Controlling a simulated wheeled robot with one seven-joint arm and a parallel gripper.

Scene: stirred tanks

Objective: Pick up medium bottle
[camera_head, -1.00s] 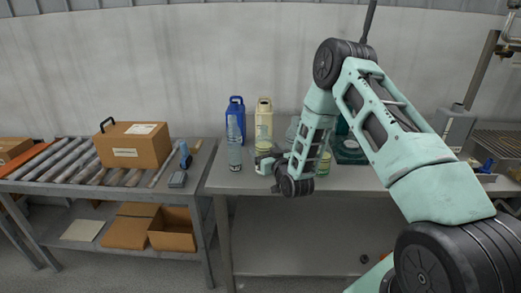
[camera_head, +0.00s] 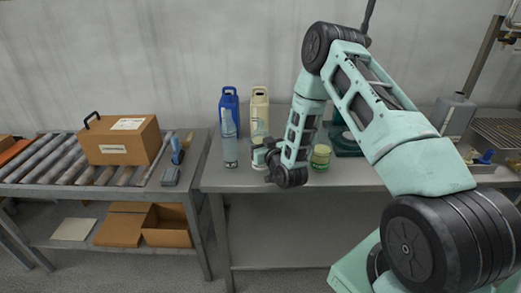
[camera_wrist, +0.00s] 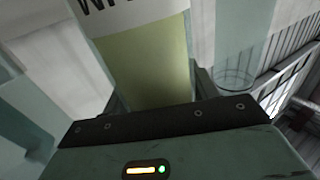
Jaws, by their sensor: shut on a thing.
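My gripper (camera_head: 262,155) is over the front part of the middle table, in front of the cream jug. In the wrist view, the medium bottle (camera_wrist: 145,65) fills the space between the fingers. It has a white label with dark letters, cut off by the picture edge, above a yellow-green band. The gripper is shut on it. In the head view, the bottle (camera_head: 259,156) is small and partly hidden by the gripper, and I cannot tell whether it touches the table.
A clear bottle (camera_head: 230,151) and a blue jug (camera_head: 229,103) stand to the left. The cream jug (camera_head: 260,108) is behind, and a green-labelled jar (camera_head: 320,157) is right of my arm. A cardboard box (camera_head: 122,140) rests on the roller table at left.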

